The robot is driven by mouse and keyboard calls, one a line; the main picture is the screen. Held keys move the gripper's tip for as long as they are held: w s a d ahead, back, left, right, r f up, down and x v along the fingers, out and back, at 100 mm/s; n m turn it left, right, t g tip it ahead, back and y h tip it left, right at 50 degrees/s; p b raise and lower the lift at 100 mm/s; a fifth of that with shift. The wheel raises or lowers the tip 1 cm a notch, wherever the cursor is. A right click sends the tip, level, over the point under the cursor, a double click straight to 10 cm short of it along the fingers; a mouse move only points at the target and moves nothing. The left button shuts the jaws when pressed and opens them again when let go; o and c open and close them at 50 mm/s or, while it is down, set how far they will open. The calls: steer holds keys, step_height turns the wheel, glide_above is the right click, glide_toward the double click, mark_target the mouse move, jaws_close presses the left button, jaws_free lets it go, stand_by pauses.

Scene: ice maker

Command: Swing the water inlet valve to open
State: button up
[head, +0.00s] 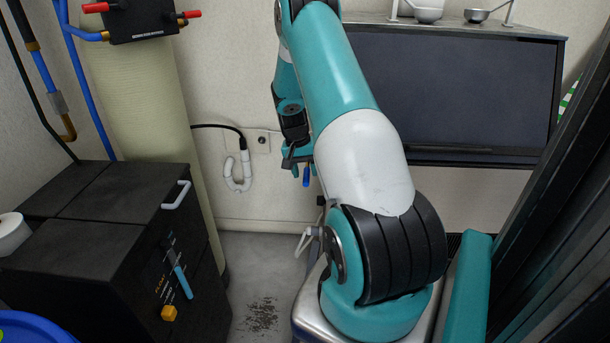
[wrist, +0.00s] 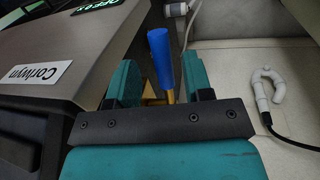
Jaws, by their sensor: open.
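The water inlet valve appears to be the one with the blue lever (wrist: 160,58) on a brass stem (wrist: 170,96) in the wrist view. The lever stands between the two teal fingers of my gripper (wrist: 160,78), which are apart with gaps visible on both sides. In the head view the blue lever (head: 306,177) shows just below my gripper (head: 298,161), near the back wall. The valve body is mostly hidden behind my gripper and arm.
The dark ice machine (head: 455,90) is at the right, and its labelled panel (wrist: 50,62) lies close left of my gripper. A white hooked pipe (head: 238,172) is on the wall. A black cabinet (head: 95,250) stands at the left beside a tall tank (head: 140,100).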

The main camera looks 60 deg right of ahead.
steer(key=shift+s+d+f, duration=0.1)
steer(key=shift+s+f, duration=0.1)
steer(key=shift+f, duration=0.85)
